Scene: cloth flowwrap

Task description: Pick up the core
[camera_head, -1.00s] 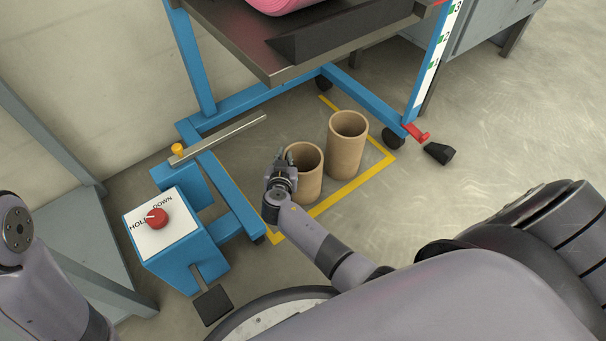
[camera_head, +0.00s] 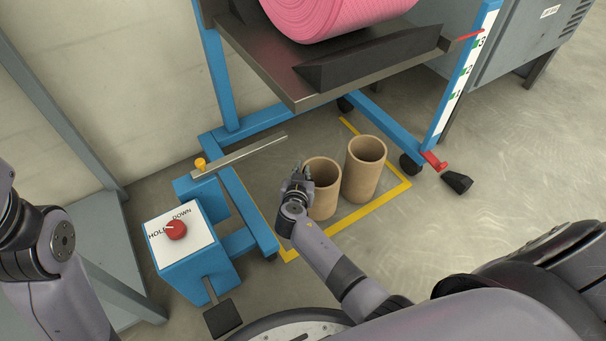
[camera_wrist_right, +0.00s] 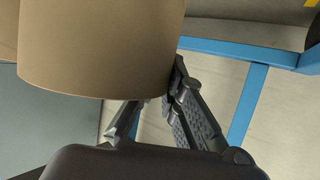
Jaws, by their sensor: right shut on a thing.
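Two brown cardboard cores stand upright in the head view, open at the top. My right gripper (camera_head: 300,178) is at the left side of the nearer core (camera_head: 324,194) and is shut on its wall near the rim. In the right wrist view this core (camera_wrist_right: 95,50) fills the upper left, with the fingers (camera_wrist_right: 150,112) at its edge; the fingertips are partly hidden. I cannot tell whether its base is clear of the floor. The other core (camera_head: 363,174) stands just to its right. My left gripper is out of view.
Yellow tape (camera_head: 372,207) outlines the floor area around the cores. A blue wheeled frame (camera_head: 246,203) surrounds it, with a metal tray (camera_head: 285,83) and pink roll (camera_head: 325,14) above. A blue control box (camera_head: 190,262) with a red knob stands left.

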